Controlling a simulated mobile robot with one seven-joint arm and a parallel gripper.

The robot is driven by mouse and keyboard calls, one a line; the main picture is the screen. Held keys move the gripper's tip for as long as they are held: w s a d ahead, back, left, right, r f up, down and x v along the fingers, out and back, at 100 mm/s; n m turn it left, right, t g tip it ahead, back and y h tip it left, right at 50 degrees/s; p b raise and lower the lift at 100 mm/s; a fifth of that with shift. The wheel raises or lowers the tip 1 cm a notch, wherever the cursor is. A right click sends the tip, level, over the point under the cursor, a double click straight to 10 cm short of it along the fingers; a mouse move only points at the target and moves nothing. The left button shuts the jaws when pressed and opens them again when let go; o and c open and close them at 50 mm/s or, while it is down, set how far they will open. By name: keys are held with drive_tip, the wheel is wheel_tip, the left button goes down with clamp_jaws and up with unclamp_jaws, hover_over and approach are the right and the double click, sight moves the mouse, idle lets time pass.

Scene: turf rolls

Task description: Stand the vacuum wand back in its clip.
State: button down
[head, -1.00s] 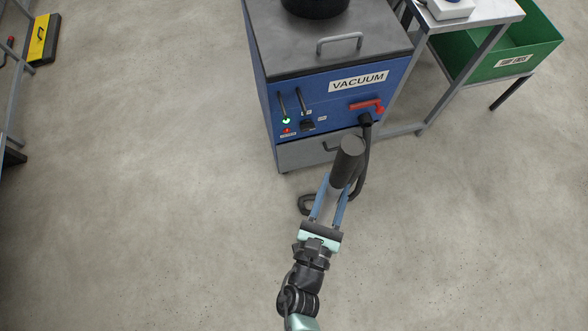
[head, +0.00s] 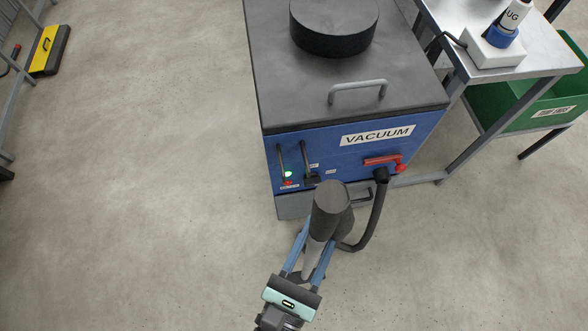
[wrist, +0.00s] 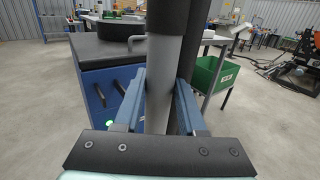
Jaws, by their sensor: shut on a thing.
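The vacuum wand, a grey tube with a dark thick top (head: 330,212), is held upright or nearly so in front of the blue vacuum cabinet (head: 352,158). My gripper (head: 314,248) is shut on its grey tube, with one blue finger on each side. In the wrist view the tube (wrist: 163,90) runs between the fingers of my gripper (wrist: 160,98). A dark hose (head: 378,208) hangs from the cabinet front and curves down behind the wand. A small black bracket (head: 312,179) shows on the cabinet front; I cannot tell whether it is the clip. The wand's lower end is hidden.
A metal table (head: 455,75) and a green bin (head: 545,105) stand to the right. A yellow and black case (head: 50,50) lies far left. The floor left of the cabinet is clear.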

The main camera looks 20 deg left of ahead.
drive_tip(key=shift+s+r, duration=0.1)
drive_tip(key=shift+a+r, duration=0.1)
drive_tip(key=shift+a, duration=0.1)
drive_tip(key=w+a+p, duration=0.1)
drive_tip(key=w+a, duration=0.4)
drive_tip(key=w, duration=0.3)
drive_tip(key=w+a+p, duration=0.1)
drive_tip(key=w+a, duration=0.5)
drive_tip(key=w, duration=0.2)
drive_tip(key=shift+w+f+b, duration=0.15)
drive_tip(key=shift+f+b, duration=0.5)
drive_tip(key=shift+f, duration=1.1)
drive_tip(key=shift+w+f+b, duration=0.1)
drive_tip(key=shift+f+b, duration=0.5)
drive_tip(key=shift+f, duration=1.3)
drive_tip(key=shift+c, duration=2.4)
unclamp_jaws()
drive_tip(key=shift+f, duration=0.1)
